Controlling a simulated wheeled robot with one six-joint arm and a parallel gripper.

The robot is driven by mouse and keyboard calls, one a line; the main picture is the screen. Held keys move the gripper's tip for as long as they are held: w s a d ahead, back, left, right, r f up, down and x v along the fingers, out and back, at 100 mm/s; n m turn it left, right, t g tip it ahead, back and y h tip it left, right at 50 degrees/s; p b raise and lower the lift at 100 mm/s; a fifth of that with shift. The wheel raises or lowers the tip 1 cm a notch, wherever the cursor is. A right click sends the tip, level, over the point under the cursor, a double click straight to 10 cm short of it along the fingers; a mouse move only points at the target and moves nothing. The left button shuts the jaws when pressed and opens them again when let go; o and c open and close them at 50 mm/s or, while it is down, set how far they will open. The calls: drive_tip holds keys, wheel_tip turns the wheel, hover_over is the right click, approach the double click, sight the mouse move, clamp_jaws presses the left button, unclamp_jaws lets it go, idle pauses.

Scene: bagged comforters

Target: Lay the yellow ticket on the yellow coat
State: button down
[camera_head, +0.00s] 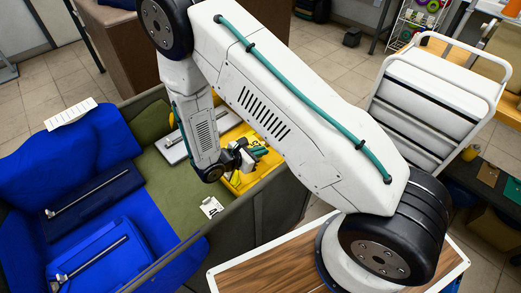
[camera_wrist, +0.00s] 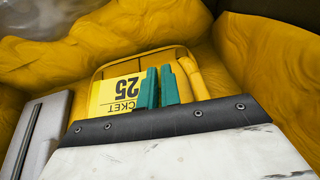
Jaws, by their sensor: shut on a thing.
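The yellow ticket (camera_wrist: 117,95), marked "TICKET 25", shows in the wrist view at my gripper's fingers. My gripper (camera_wrist: 155,88) has teal fingertips close together and is shut on the ticket. The yellow coat (camera_wrist: 255,65) spreads around and below them as a puffy yellow mass, with a flat outlined panel behind the ticket. Whether the ticket touches the coat cannot be told. In the head view my gripper (camera_head: 256,153) is low over the yellow coat (camera_head: 238,183), which my arm partly hides. The ticket is too small to make out there.
A blue padded item (camera_head: 65,160) and a green one (camera_head: 155,165) lie left of the yellow coat in a dark-walled bin (camera_head: 192,262). White tags lie on the blue (camera_head: 70,113) and green (camera_head: 211,207) items. A white cart (camera_head: 425,100) stands at right.

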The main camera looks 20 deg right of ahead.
drive_tip(key=shift+w+a+f+n+t, duration=0.2)
drive_tip(key=shift+w+a+n+t, duration=0.1)
drive_tip(key=shift+n+t, duration=0.15)
drive_tip(key=shift+f, duration=1.8)
drive_tip(key=shift+f, duration=0.5)
drive_tip(key=c, duration=0.9)
unclamp_jaws()
drive_tip(key=shift+s+a+r, duration=0.2)
drive_tip(key=shift+a+r, duration=0.45)
drive_tip(key=shift+a, duration=0.1)
drive_tip(key=shift+s+a+r, duration=0.25)
drive_tip(key=shift+a+r, duration=0.35)
drive_tip(key=shift+a, duration=0.1)
drive_tip(key=shift+s+a+r, duration=0.2)
drive_tip(key=shift+a+r, duration=0.45)
drive_tip(key=shift+a, duration=0.1)
